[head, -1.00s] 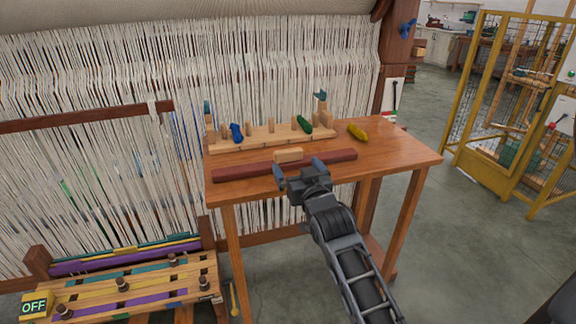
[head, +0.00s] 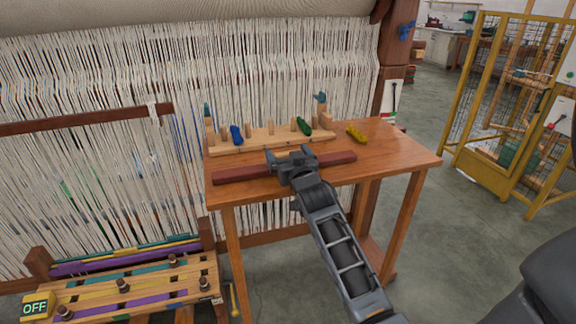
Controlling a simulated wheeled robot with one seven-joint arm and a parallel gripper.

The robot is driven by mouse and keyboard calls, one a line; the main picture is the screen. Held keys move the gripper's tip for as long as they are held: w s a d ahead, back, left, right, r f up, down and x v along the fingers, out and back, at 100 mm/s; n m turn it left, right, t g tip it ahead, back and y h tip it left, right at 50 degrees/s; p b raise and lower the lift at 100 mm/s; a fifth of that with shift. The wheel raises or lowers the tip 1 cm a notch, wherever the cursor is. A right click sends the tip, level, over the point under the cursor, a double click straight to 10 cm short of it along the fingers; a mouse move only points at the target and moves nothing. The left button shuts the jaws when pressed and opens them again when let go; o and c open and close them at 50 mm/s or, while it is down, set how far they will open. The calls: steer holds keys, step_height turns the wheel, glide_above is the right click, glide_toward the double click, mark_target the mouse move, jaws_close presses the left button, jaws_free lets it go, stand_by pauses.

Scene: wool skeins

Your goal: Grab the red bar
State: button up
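The red bar (head: 239,173) is a long dark red bar lying along the front of the wooden table, below the peg rack. A pale wooden block shows at its middle in the earlier picture and is now mostly hidden by my gripper. My gripper (head: 288,155) is over the middle of the bar, with its two fingers spread apart, one to the left and one to the right of where the block is. I cannot tell whether the fingers touch the block or the bar. Both ends of the bar show clear of the gripper.
The wooden table (head: 405,158) has free room at its right. Behind the bar stands a peg rack (head: 228,148) with a blue skein (head: 236,134) and a green skein (head: 304,125). A yellow skein (head: 356,134) lies right of it. The loom's white threads (head: 90,110) rise behind.

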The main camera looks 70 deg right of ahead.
steer(key=c, duration=0.9)
steer(key=shift+r, duration=0.1)
